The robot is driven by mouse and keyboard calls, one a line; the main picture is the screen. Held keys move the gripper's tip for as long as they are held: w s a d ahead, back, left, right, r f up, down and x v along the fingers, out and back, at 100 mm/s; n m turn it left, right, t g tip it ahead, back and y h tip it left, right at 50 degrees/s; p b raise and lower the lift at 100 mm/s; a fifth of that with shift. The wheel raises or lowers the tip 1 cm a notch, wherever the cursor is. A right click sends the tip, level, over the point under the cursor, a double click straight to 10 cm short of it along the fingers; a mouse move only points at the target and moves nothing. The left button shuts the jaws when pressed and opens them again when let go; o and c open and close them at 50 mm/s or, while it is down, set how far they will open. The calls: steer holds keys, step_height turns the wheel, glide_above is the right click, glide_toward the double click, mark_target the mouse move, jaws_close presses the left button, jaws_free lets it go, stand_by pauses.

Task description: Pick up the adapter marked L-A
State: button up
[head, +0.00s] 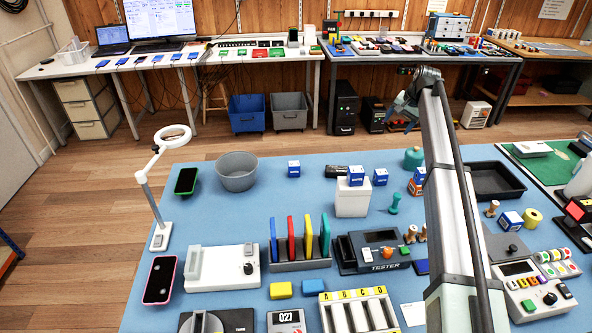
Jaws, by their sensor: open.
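No label reading L-A is legible, so I cannot tell which thing is that adapter. Small blue-and-white blocks with unreadable print stand on the blue mat (225,215): one at the back (294,169), one on a white box (356,176), and one beside it (380,177). Another blue-and-white block (511,220) is at the right, and an orange-and-blue pair is partly behind my arm. My gripper (398,124) is small and high beyond the mat's far edge, apart from all these blocks. It is open, with nothing visible in it.
A grey bowl (237,173), ring lamp (162,190), rack of coloured plates (300,264), tester (378,252), and A-to-D holder (355,312) crowd the mat. A black tray (494,181) lies right of my arm. The mat's left middle is fairly clear.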

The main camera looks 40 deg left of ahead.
steer(key=s+a+f+n+g+h, duration=0.15)
steer(key=s+a+n, duration=0.25)
steer(key=s+a, duration=1)
steer(key=n+h, duration=0.2)
steer(key=n, duration=0.2)
glide_above(294, 162)
steer(key=shift+g, duration=0.25)
steer(key=f, duration=0.8)
steer(key=shift+s+f, duration=0.25)
steer(key=shift+w+f, duration=0.2)
steer(key=shift+f, duration=2.85)
steer(key=c, duration=1)
steer(key=shift+c, duration=0.2)
steer(key=shift+r, duration=0.15)
